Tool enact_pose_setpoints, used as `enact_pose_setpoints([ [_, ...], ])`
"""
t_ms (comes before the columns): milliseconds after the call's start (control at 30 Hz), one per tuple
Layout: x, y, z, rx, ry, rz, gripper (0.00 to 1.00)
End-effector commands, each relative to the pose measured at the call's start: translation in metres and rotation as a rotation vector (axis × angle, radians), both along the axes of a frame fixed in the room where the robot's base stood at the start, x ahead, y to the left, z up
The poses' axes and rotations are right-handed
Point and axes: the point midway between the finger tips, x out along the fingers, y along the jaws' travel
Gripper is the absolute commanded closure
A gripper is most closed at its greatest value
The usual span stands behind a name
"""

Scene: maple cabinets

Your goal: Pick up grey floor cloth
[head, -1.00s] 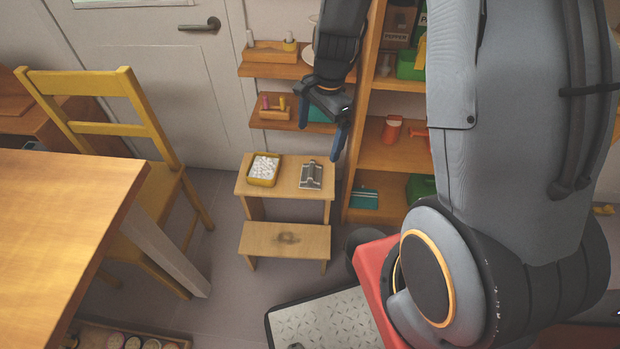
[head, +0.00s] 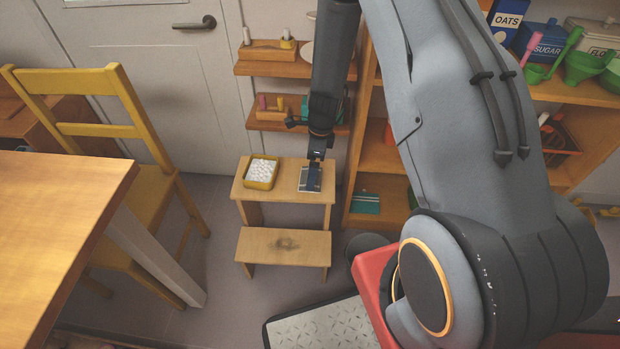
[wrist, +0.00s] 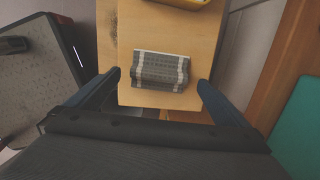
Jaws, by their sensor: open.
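The grey floor cloth (head: 310,179) lies folded on the top of a wooden step stool (head: 284,207), at its right side. In the wrist view the cloth (wrist: 160,70) shows as a grey folded bundle with two pale stripes, near the edge of the stool top. My gripper (head: 314,172) is over the cloth in the head view and hides part of it. In the wrist view my gripper (wrist: 159,80) is open, with one finger on each side of the cloth and a gap to both. Nothing is held.
A yellow tray (head: 261,172) of white pieces stands left of the cloth on the stool. An open shelf (head: 385,157) stands close on the right, and small wall shelves (head: 285,69) are behind. A yellow chair (head: 150,180) and table (head: 60,230) are at left.

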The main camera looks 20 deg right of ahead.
Motion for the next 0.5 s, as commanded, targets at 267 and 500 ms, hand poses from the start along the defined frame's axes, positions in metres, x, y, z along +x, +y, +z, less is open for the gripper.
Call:
enact_pose_setpoints([
  [267, 0.002, 0.006, -0.033, -0.001, 0.001, 0.001, 0.0],
  [500, 0.002, 0.006, -0.034, 0.0, 0.001, 0.002, 0.0],
])
